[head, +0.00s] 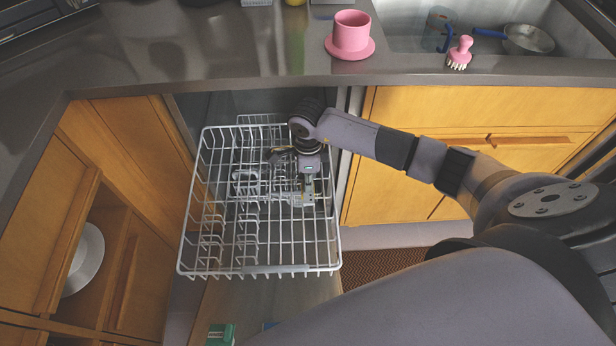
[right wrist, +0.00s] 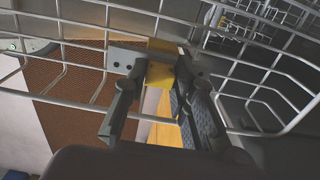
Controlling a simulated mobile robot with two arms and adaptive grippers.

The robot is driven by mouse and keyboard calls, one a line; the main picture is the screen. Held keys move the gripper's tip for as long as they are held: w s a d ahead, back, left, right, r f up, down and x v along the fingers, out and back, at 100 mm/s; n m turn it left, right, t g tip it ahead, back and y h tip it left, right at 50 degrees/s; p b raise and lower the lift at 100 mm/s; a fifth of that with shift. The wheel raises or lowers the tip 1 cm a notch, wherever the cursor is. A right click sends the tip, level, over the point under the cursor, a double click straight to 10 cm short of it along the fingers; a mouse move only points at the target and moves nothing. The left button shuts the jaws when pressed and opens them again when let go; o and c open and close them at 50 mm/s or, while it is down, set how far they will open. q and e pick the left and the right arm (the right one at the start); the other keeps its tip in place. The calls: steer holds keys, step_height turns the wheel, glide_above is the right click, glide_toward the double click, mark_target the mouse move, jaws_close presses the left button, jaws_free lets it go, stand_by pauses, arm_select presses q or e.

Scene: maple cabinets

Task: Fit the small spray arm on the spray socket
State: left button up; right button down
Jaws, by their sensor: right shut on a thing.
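My right gripper (head: 309,180) reaches down into the white wire dish rack. In the right wrist view its two fingers (right wrist: 160,95) are shut on a grey bar with small holes and a yellow middle, which looks like the small spray arm (right wrist: 122,57). In the head view the spray arm (head: 298,200) shows only as a small grey and yellow piece under the gripper, among the wires. I cannot make out the spray socket in either view. My left gripper is not in view.
The rack (head: 258,270) is pulled out, with wires close around my right gripper. A pan (head: 527,40) lies in the sink. White plates (head: 86,262) sit in the left cabinet.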

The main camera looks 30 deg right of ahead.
steer(key=c, duration=1.2)
jaws_free()
steer(key=shift+c, duration=0.2)
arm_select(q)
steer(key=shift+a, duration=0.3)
arm_select(e)
steer(key=shift+r, duration=0.15)
step_height(320, 180, up, 8)
steer(key=shift+f, duration=0.15)
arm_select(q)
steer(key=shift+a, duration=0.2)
